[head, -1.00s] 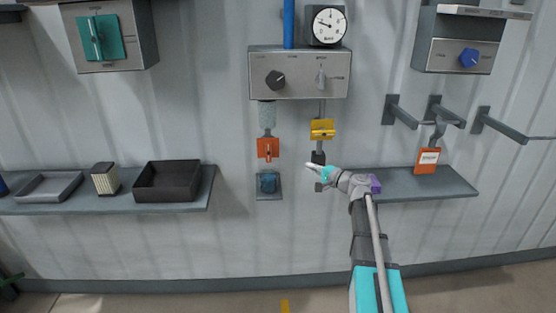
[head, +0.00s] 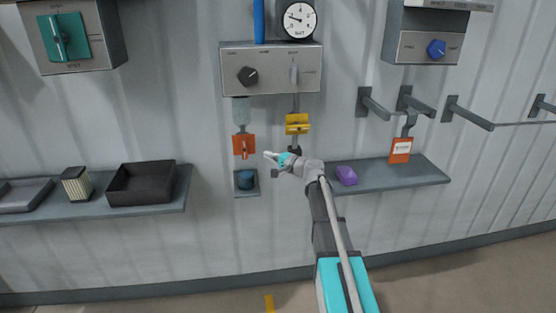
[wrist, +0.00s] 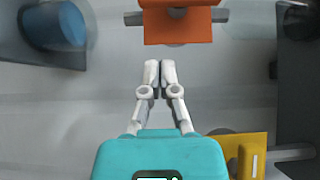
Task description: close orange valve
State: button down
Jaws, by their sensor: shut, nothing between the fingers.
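The orange valve (head: 244,145) is on the wall below the grey control box, with its handle pointing down in the head view. It also shows at the top of the wrist view (wrist: 178,24), partly cut off by the frame edge. My gripper (head: 268,155) is to the right of the valve and slightly lower in the head view. In the wrist view my gripper (wrist: 159,66) is shut and empty, its fingertips just short of the orange plate with a small gap showing. Contact cannot be made out for certain.
A yellow valve (head: 297,123) sits to the upper right, also at the lower right of the wrist view (wrist: 246,152). A blue round fitting (head: 246,180) is below the orange valve. A shelf with a purple object (head: 346,175) is to the right; a black tray (head: 141,184) is left.

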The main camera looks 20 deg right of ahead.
aim_at(244, 149)
jog(key=shift+w+a, duration=0.35)
jog(key=shift+a, duration=0.5)
jog(key=shift+w+a, duration=0.3)
jog(key=shift+a, duration=0.6)
jog(key=shift+w+a, duration=0.35)
jog(key=shift+a, duration=0.5)
jog(key=shift+d+f, duration=0.1)
jog(key=shift+d, duration=0.2)
jog(key=shift+b, duration=0.35)
